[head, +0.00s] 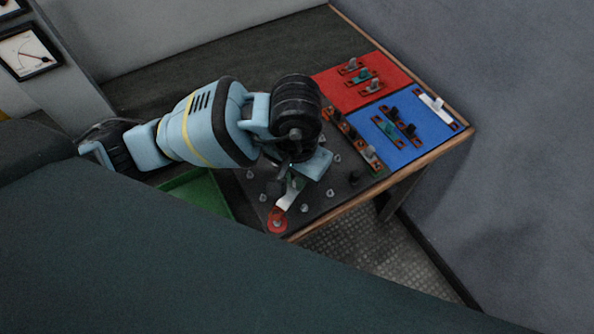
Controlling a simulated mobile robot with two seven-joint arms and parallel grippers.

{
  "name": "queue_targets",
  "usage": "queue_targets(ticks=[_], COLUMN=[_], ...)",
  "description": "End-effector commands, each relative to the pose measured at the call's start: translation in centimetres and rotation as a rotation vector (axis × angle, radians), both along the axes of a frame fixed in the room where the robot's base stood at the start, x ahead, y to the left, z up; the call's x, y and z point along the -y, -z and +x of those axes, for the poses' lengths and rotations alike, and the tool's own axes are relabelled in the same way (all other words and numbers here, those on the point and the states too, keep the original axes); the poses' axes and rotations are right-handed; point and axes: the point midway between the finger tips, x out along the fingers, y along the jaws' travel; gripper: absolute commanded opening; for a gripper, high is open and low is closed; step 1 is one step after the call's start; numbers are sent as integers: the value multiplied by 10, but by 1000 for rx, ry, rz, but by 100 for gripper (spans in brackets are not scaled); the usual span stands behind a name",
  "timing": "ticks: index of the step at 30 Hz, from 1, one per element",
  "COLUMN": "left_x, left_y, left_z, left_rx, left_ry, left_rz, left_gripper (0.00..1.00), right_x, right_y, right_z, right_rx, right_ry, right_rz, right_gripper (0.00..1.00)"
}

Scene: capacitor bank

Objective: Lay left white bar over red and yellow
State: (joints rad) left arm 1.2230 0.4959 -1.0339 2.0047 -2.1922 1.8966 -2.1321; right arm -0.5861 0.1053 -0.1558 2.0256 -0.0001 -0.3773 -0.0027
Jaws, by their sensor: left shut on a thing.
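My left gripper (296,182) points down over the dark board (333,194) near its front corner. It is shut on a white bar (288,199), whose lower end shows beside a red disc (277,220) with a metal post. The other end of the bar is hidden under the gripper. I cannot tell whether the bar touches the board. No yellow marker shows; the arm covers part of the board. A second white bar (436,107) lies at the right edge of the blue panel (411,142). My right gripper is not in view.
Several metal posts (304,208) stand on the board around the gripper. A red panel (338,83) and the blue panel carry small bars with knobs. A green tray (205,188) lies left of the board. A wall (500,80) borders the right side.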

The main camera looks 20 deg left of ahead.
Motion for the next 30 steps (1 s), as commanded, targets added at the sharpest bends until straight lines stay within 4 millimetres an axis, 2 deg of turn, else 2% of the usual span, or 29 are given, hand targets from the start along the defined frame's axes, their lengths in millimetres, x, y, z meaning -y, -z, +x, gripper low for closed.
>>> queue_targets(ticks=[18,30], left_x=[0,0], left_y=[28,33], left_z=[0,0], left_rx=[-1,0], left_ry=[0,0], left_rz=[-1,0], left_gripper=[0,0], right_x=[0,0], right_y=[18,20], right_z=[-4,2], right_rx=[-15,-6], right_ry=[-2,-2], right_rz=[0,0], right_gripper=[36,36])
